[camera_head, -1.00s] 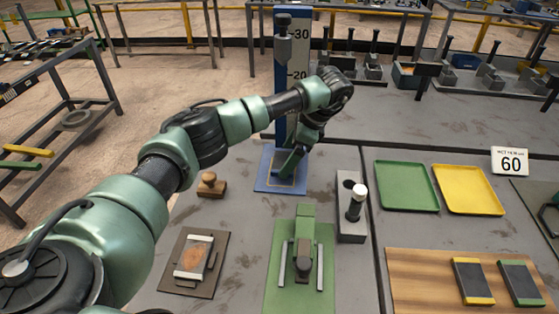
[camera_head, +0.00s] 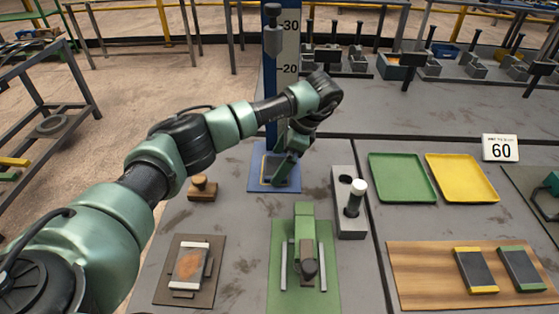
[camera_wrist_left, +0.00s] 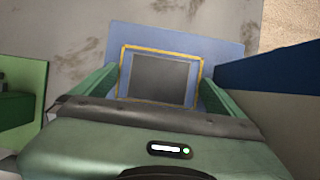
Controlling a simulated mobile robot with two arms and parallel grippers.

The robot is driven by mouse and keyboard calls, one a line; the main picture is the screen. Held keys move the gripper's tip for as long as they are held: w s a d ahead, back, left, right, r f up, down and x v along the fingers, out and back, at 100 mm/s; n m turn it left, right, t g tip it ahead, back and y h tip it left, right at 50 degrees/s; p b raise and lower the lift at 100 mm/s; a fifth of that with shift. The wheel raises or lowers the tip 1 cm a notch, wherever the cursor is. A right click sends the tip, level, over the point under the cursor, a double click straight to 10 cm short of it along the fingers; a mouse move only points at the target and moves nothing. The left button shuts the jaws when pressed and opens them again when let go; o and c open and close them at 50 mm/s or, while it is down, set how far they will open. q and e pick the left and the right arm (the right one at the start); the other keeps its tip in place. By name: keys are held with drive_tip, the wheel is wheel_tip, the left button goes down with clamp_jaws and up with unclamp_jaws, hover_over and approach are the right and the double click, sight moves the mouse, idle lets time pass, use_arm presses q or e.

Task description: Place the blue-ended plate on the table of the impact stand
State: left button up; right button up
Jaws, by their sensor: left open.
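The impact stand is a tall blue column with a number scale (camera_head: 288,60) and a grey hammer (camera_head: 272,35) high up. Its blue table (camera_head: 259,184) has a yellow outline and also shows in the left wrist view (camera_wrist_left: 222,50). A dark grey plate (camera_wrist_left: 160,76) lies flat on the table inside the outline; its blue ends are hard to tell from the blue table. My left gripper (camera_head: 285,172) is low over the table, its green fingers open on either side of the plate. Its fingers partly hide the plate in the head view. My right gripper is not in view.
A wooden stamp (camera_head: 203,188) stands left of the table. A grey block with a white-topped post (camera_head: 354,200) is at the right. In front are a green fixture (camera_head: 305,225) and a white-ended plate (camera_head: 189,265). Green (camera_head: 403,178) and yellow (camera_head: 461,178) trays lie further right.

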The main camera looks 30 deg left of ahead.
use_arm(q)
drive_tip(key=shift+w+d+r, duration=0.1)
drive_tip(key=shift+r, duration=0.25)
drive_tip(key=v, duration=1.1)
drive_tip(key=shift+r+p, duration=0.25)
drive_tip(key=shift+p, duration=0.05)
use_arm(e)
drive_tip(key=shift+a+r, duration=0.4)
